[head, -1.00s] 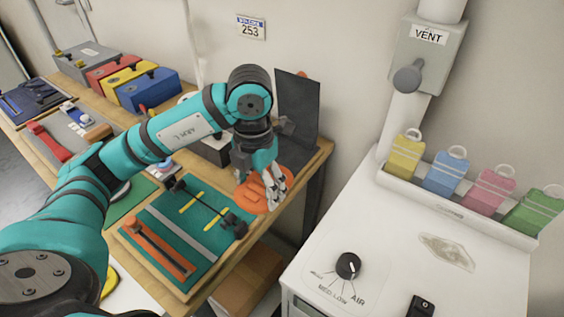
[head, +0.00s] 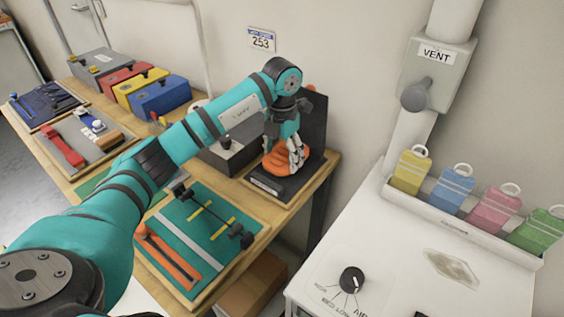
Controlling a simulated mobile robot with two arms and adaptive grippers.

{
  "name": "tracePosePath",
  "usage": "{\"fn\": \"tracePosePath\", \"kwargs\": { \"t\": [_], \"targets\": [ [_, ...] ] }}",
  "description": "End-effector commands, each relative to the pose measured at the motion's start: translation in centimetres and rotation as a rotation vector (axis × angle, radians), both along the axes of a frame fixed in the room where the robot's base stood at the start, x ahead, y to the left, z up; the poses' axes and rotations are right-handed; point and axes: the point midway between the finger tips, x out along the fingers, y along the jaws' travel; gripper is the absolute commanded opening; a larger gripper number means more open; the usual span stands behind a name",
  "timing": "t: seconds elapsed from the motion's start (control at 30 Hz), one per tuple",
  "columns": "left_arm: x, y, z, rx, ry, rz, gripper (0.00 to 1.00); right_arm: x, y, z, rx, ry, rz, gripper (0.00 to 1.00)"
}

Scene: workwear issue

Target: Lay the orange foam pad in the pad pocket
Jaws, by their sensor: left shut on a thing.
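My left gripper (head: 297,158) is shut on a rounded orange piece, which I take to be the orange foam pad (head: 280,164). The gripper covers part of it. It is over the black tray (head: 268,185) with a light label on its front edge and an upright black panel behind. I cannot tell whether the pad touches the tray. I cannot make out a pad pocket for sure; the gripper and pad hide part of the tray. My right gripper is not in view.
A green board (head: 197,250) with an orange strip, yellow bars and a black rod lies in front. A dark box (head: 222,160) stands left of the pad. Coloured cases (head: 160,97) stand at the back left. A white cabinet (head: 400,250) with coloured tags is at the right.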

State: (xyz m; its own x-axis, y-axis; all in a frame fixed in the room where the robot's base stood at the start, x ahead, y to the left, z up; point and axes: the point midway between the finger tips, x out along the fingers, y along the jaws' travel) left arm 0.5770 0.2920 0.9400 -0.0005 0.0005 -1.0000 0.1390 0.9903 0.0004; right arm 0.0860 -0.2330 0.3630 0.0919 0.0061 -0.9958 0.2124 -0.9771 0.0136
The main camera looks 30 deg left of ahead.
Motion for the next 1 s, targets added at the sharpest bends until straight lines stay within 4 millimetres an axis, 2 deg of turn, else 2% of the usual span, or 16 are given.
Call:
{"fn": "tracePosePath", "kwargs": {
  "t": [0.3,0.63,0.67,0.7,0.83,1.0],
  "targets": [
    [0.0,0.0,-3.3,-0.001,0.001,0.0,0.4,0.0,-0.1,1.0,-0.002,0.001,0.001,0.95],
    [0.0,0.0,-3.8,0.0,0.0,0.0,0.4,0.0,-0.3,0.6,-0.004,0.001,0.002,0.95],
    [0.0,0.0,-3.8,0.0,-0.001,0.0,0.73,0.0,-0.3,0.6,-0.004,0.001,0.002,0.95],
    [0.0,0.0,-3.7,-0.001,-0.001,0.0,0.78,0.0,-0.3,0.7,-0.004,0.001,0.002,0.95],
    [0.0,0.0,-3.7,-0.001,0.0,0.0,0.95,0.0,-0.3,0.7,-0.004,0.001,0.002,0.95],
    [0.0,0.0,-3.7,-0.001,0.0,0.0,0.95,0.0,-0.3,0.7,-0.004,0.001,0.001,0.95]
  ]
}}
